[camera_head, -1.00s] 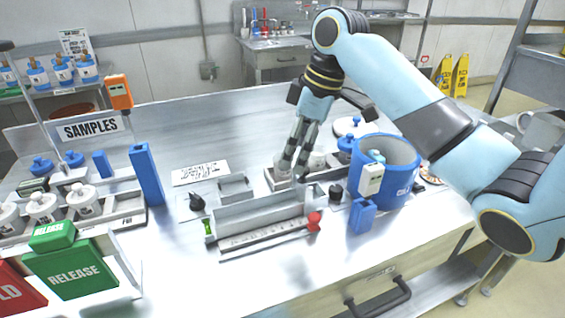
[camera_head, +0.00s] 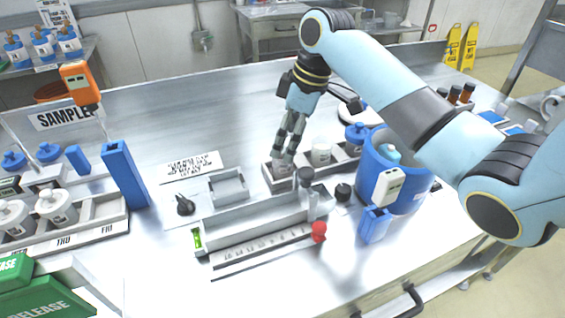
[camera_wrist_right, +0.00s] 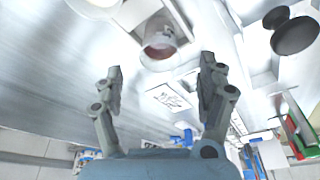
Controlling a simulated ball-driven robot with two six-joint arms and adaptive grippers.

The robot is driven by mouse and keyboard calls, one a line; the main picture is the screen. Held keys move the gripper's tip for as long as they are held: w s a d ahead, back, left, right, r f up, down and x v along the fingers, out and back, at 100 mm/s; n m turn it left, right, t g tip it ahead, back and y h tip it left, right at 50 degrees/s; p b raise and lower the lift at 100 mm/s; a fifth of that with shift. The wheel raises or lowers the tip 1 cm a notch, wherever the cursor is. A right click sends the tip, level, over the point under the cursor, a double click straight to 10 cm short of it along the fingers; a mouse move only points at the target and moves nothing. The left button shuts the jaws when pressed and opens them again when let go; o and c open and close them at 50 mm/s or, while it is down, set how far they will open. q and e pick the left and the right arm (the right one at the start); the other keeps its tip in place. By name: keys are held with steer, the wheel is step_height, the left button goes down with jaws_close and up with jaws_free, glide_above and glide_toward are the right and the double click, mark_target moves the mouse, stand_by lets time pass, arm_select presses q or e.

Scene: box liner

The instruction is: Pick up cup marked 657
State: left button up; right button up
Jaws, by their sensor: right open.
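My right gripper (camera_head: 284,152) points down over the left end of a grey tray (camera_head: 268,181) at the middle of the bench. It is open and empty in the right wrist view (camera_wrist_right: 161,72). A small cup (camera_head: 282,170) sits in the tray just under the fingertips, partly hidden by them. In the right wrist view this cup (camera_wrist_right: 160,38) lies ahead of the fingers and apart from them, with a reddish inside or label. A white cup (camera_head: 320,154) stands in the tray to its right. I cannot read 657 on either cup. My left gripper is out of view.
A blue bin (camera_head: 404,190) stands right of the tray under my arm. A sample rack (camera_head: 98,216) is at left. The bench behind the gripper is clear.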

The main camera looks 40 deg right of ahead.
mark_target(282, 152)
steer(key=x, duration=0.5)
steer(key=shift+p, duration=0.3)
steer(key=c, duration=1.3)
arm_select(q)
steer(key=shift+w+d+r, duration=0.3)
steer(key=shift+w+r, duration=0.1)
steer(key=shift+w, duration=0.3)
arm_select(e)
steer(key=shift+r, duration=0.2)
steer(key=shift+r, duration=1.05)
steer(key=shift+b+v, duration=0.3)
steer(key=shift+v, duration=0.6)
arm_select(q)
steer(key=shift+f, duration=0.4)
arm_select(e)
steer(key=shift+s+d+r, duration=0.8)
steer(key=shift+s+r, duration=0.35)
steer(key=shift+s, duration=0.55)
steer(key=shift+s+d+r, duration=0.8)
steer(key=shift+s+r, duration=0.3)
steer(key=shift+s, duration=0.6)
steer(key=shift+s+d+r, duration=0.85)
steer(key=shift+s+r, duration=0.3)
steer(key=shift+s, duration=0.55)
